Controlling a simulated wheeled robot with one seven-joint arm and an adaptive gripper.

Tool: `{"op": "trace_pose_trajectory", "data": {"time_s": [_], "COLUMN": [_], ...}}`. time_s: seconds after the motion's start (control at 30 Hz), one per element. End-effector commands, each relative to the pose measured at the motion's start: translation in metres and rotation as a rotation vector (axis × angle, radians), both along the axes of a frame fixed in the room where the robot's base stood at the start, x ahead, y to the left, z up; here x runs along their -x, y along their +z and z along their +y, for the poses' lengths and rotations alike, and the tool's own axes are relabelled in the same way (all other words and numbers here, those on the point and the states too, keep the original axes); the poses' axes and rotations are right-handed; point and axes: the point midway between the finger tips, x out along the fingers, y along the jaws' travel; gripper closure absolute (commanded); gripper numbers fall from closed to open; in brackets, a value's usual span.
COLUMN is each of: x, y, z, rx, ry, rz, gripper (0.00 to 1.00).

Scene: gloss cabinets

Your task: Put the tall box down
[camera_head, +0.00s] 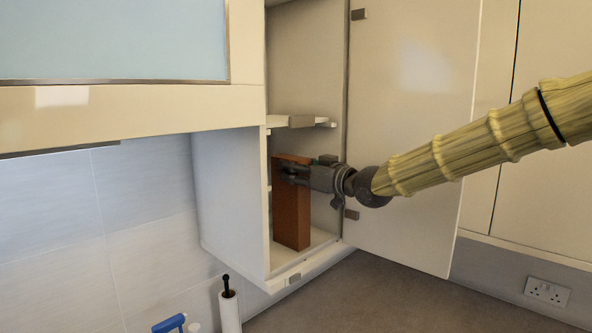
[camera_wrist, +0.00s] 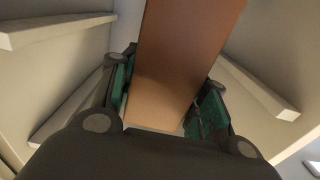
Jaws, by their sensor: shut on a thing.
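The tall box (camera_head: 291,208) is reddish-brown and stands upright inside the open wall cabinet, at the cabinet's bottom level. My gripper (camera_head: 292,172) is shut on it near its top, coming in from the right. In the wrist view the tall box (camera_wrist: 183,60) lies between the two green-padded fingers (camera_wrist: 162,100). Its lower end appears at or very near the cabinet floor (camera_head: 318,243); I cannot tell whether it touches.
The open cabinet door (camera_head: 412,130) stands to the right, close to my arm. A shelf (camera_head: 300,121) is above the box. Below are a paper roll (camera_head: 229,311), a blue-handled item (camera_head: 170,323) and the countertop (camera_head: 385,295).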

Motion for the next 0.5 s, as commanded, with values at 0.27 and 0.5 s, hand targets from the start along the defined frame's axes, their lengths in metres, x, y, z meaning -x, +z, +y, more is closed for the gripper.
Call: {"op": "trace_pose_trajectory", "data": {"time_s": [0.27,0.5], "x": [0.0,-0.0001], "y": [-0.0007,-0.0013], "z": [0.0001,0.0001], "rx": [-0.001,0.0], "ry": [0.0,0.0], "rz": [-0.001,0.0], "gripper": [0.31,0.31]}}
